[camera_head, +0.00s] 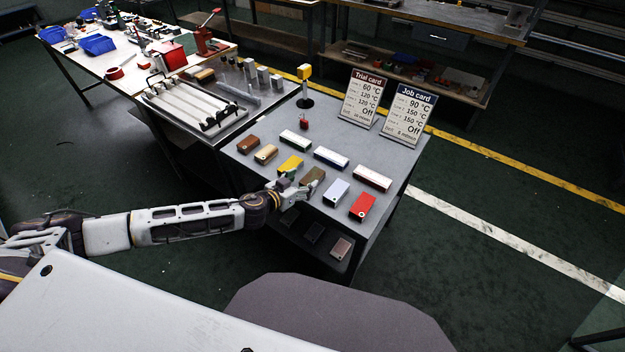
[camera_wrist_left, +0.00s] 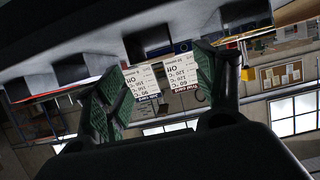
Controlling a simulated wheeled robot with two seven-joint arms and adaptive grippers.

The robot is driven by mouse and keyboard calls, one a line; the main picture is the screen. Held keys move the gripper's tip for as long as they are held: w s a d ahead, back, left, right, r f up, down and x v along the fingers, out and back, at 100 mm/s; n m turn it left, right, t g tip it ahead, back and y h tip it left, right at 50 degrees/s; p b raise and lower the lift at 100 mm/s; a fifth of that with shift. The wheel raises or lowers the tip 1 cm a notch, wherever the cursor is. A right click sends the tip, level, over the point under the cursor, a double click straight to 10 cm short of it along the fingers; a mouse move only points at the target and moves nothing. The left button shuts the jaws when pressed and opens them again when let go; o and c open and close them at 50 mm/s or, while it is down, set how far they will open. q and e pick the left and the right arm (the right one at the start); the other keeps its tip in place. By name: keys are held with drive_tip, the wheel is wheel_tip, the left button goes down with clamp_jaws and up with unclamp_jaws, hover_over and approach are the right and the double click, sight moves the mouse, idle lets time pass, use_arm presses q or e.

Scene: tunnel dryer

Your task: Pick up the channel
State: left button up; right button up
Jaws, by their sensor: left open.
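My left gripper (camera_head: 298,182) is open and low over the front part of the grey table, beside an olive-brown block (camera_head: 313,175) and a yellow block (camera_head: 291,165). I cannot tell whether it touches either one. In the left wrist view, the open fingers of the left gripper (camera_wrist_left: 165,75) have green pads, and no object is clearly held between them. A long grey metal piece (camera_head: 239,93) on the adjoining bench looks most like a channel, but I cannot be sure. My right gripper is not in view.
Brown, tan, silver and red (camera_head: 363,205) blocks and white-topped bars (camera_head: 331,157) stand around the gripper. The Trial card (camera_head: 361,97) and Job card (camera_head: 409,114) stand at the back. A rack of white bars (camera_head: 193,104) lies on the adjoining bench.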

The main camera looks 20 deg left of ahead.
sight(312, 177)
use_arm(q)
drive_tip(key=shift+f+x, duration=0.1)
drive_tip(key=shift+x, duration=1.05)
drive_tip(key=shift+f+x, duration=0.15)
drive_tip(key=shift+x, duration=1.05)
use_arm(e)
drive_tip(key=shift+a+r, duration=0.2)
use_arm(q)
drive_tip(key=shift+s+d, duration=0.1)
drive_tip(key=shift+s, duration=0.05)
drive_tip(key=shift+c, duration=0.4)
drive_tip(key=c, duration=1.1)
drive_tip(key=shift+r, duration=0.2)
drive_tip(key=shift+r+p, duration=0.35)
drive_tip(key=shift+r, duration=0.2)
wheel_tip(312, 177, up, 7)
drive_tip(key=shift+r+p, duration=0.15)
drive_tip(key=shift+p, duration=0.4)
drive_tip(key=shift+r, duration=0.7)
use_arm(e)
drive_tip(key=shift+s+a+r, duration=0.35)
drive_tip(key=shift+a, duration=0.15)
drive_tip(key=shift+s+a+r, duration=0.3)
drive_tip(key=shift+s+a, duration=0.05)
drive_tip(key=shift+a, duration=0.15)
